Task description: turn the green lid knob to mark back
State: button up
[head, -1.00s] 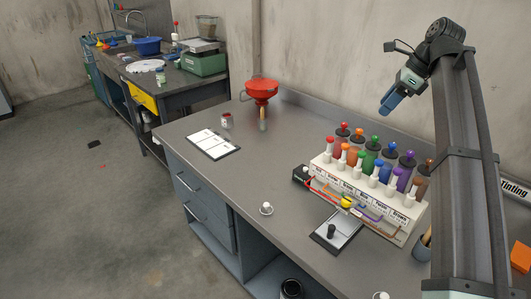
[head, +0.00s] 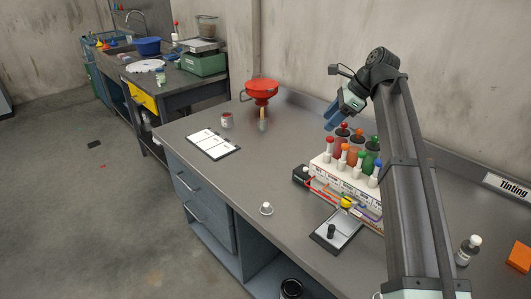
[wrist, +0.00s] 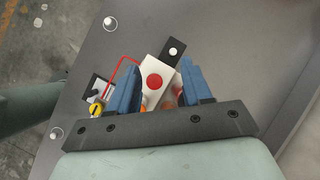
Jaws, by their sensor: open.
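In the head view, a green jar in the back row of the paint rack has a dark lid with a green lid knob (head: 374,140) on top. It stands just left of my arm, right of the orange and red ones. Any mark on its lid is too small to read. My gripper (head: 332,116) is open and above the rack's left end, near the red lid knob (head: 342,128). In the wrist view, my gripper (wrist: 159,68) has its blue fingers apart, with a red round top (wrist: 154,82) on a white block between them. I cannot make out the green knob there.
The white rack (head: 322,171) has a front row of white-necked tops with coloured caps. My arm hides its right part. A black-and-white stand (head: 335,233) is in front. A small bottle (head: 468,250) stands right. The bench around the clipboard (head: 212,144) is mostly clear.

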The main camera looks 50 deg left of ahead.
aim_at(376, 136)
jog(key=s+a+f+n+g, duration=0.1)
jog(key=s+a+f+n, duration=0.4)
jog(key=s+a+f, duration=0.7)
jog(key=shift+s+a+f+g+y, duration=0.2)
jog(key=shift+s+a+g+y, duration=0.15)
jog(key=shift+s+a, duration=0.55)
jog(key=shift+s+d, duration=0.15)
jog(key=shift+d, duration=0.15)
